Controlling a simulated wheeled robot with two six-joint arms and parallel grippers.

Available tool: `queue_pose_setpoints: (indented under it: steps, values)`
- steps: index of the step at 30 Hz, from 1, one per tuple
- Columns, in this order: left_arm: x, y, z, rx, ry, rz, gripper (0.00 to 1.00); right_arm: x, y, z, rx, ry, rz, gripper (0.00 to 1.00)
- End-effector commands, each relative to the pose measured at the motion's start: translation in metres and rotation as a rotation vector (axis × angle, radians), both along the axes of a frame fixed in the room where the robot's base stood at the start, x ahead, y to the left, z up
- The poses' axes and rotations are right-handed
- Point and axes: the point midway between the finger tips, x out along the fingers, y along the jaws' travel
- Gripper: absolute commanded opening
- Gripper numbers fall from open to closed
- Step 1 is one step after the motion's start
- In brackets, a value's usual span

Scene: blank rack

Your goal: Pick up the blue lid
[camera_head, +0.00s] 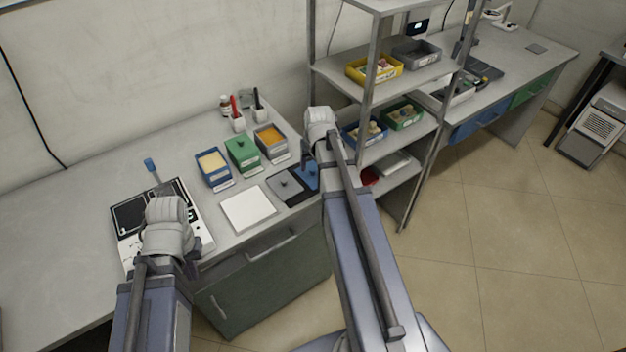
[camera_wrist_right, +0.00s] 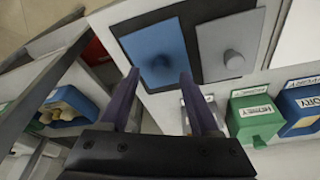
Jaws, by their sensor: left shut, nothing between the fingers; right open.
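The blue lid (camera_head: 311,181) lies flat at the right end of the bench, on a dark mat beside a grey lid (camera_head: 283,186). In the right wrist view the blue lid (camera_wrist_right: 152,38) is a flat square with a round knob. My right gripper (camera_wrist_right: 160,73) is open, its fingers pointing at the blue lid with the knob between them in the picture. I cannot tell whether they touch it. In the head view the right arm partly hides the lid. My left gripper (camera_head: 190,266) is shut and empty near the bench's front edge, mostly hidden by its wrist.
A blue box with pale yellow contents (camera_head: 213,166), a closed green box (camera_head: 242,153) and a grey box with orange contents (camera_head: 271,140) stand behind the lids. A white plate (camera_head: 248,208) lies left of them. A shelf rack (camera_head: 372,85) stands close right of the right arm.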

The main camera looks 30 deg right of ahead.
Motion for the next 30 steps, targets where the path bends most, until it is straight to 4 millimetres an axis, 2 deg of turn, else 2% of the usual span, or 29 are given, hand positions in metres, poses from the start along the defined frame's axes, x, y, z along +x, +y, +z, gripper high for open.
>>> queue_pose_setpoints:
  steps: [1, 3, 12, 27, 30]
  values:
    - [0.0000, 0.0000, -0.0136, 0.000, 0.000, 0.000, 0.00, 0.0027, -0.0009, -0.0136, 0.000, 0.000, 0.000, 0.63]
    - [-0.0001, 0.0000, -0.0196, 0.000, 0.000, 0.000, 0.00, 0.0045, -0.0015, -0.0196, 0.000, 0.000, 0.000, 0.63]
    - [0.0000, 0.0000, -0.0200, 0.000, 0.000, 0.000, 0.00, 0.0054, -0.0017, -0.0200, 0.000, 0.000, 0.000, 0.63]
    - [0.0000, 0.0000, -0.0200, 0.000, 0.000, 0.000, 0.00, 0.0053, -0.0016, -0.0200, 0.000, 0.000, 0.000, 0.08]
    - [0.0000, 0.0000, -0.0200, 0.000, 0.000, 0.000, 0.00, 0.0053, -0.0016, -0.0200, 0.000, 0.000, 0.000, 0.00]
